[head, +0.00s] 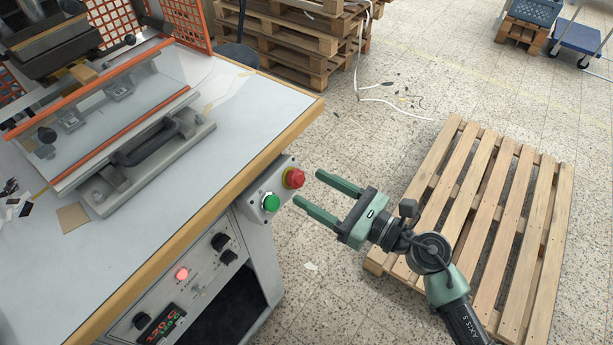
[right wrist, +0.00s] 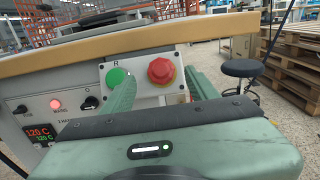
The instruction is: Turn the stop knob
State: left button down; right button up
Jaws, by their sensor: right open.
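The stop knob (head: 294,178) is a red mushroom-shaped button on a yellow collar, on a small light panel at the table's front corner. It also shows in the right wrist view (right wrist: 161,71), ahead of and between the two green fingers. A green button (head: 270,202) sits beside it on the same panel. My right gripper (head: 307,187) is open and empty, with its fingertips pointing at the panel a short way in front of the knob. I see no contact with the knob. My left gripper is not in view.
The machine table (head: 224,128) has a wooden edge and carries a clamp frame with a black handle (head: 146,143). Lower panel controls include a lit red lamp (head: 181,274) and a display (head: 160,325). A wooden pallet (head: 490,215) lies on the floor at right.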

aim_at(291, 178)
jog(key=shift+x, duration=0.8)
jog(key=shift+w+a, duration=0.25)
jog(key=shift+w, duration=0.05)
jog(key=shift+w+a, duration=0.15)
jog(key=shift+a, duration=0.1)
grip_shut()
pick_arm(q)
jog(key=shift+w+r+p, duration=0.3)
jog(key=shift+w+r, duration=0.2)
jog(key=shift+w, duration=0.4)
